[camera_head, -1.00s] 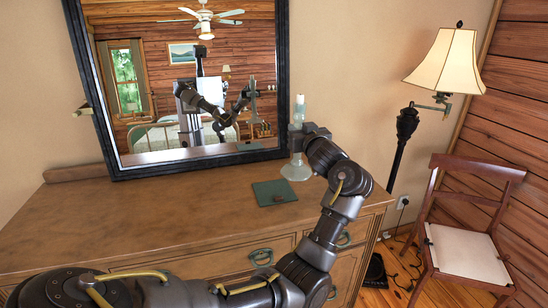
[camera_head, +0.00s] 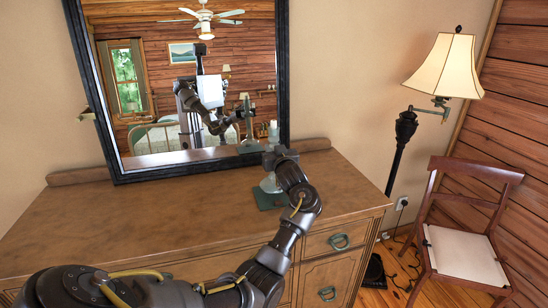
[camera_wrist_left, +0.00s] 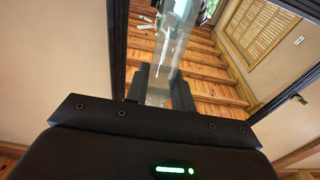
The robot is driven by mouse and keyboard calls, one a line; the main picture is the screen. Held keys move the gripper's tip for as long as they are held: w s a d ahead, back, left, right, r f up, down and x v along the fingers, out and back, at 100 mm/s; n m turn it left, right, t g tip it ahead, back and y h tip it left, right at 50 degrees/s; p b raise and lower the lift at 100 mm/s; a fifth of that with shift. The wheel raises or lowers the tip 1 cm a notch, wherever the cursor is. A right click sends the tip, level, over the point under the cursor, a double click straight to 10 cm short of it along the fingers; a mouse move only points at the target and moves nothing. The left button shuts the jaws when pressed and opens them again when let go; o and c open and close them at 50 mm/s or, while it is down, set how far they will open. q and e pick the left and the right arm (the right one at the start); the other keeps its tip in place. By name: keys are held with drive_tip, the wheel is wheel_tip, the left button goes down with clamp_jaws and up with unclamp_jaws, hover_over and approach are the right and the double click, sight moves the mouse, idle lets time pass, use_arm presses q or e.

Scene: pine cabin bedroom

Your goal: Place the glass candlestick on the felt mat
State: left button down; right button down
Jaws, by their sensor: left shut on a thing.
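The clear glass candlestick (camera_head: 269,184) is upright at the right part of the dresser top, its round base over the dark green felt mat (camera_head: 266,203). I cannot tell whether the base touches the mat. My left gripper (camera_head: 273,156) is shut on the candlestick's upper stem and partly hides it. In the left wrist view the glass stem (camera_wrist_left: 165,45) runs up between the two dark fingers of my left gripper (camera_wrist_left: 160,90). The base is out of sight there. My right gripper is not directly in view.
The wooden dresser top (camera_head: 150,213) is mostly clear. A black-framed mirror (camera_head: 115,90) stands behind the mat, close to the gripper, and reflects me and the room. A floor lamp (camera_head: 446,65) and a wooden chair (camera_head: 465,252) stand right of the dresser.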

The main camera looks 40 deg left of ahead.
sight(273, 174)
use_arm(q)
drive_tip(key=shift+a+f+p, duration=0.2)
drive_tip(key=shift+f+p, duration=0.3)
drive_tip(key=shift+f, duration=0.9)
drive_tip(key=shift+d, duration=0.1)
drive_tip(key=shift+f, duration=0.1)
drive_tip(key=shift+f, duration=0.15)
drive_tip(key=c, duration=1.2)
unclamp_jaws()
drive_tip(key=b+v, duration=0.1)
drive_tip(key=v, duration=1.1)
drive_tip(key=shift+b, duration=0.4)
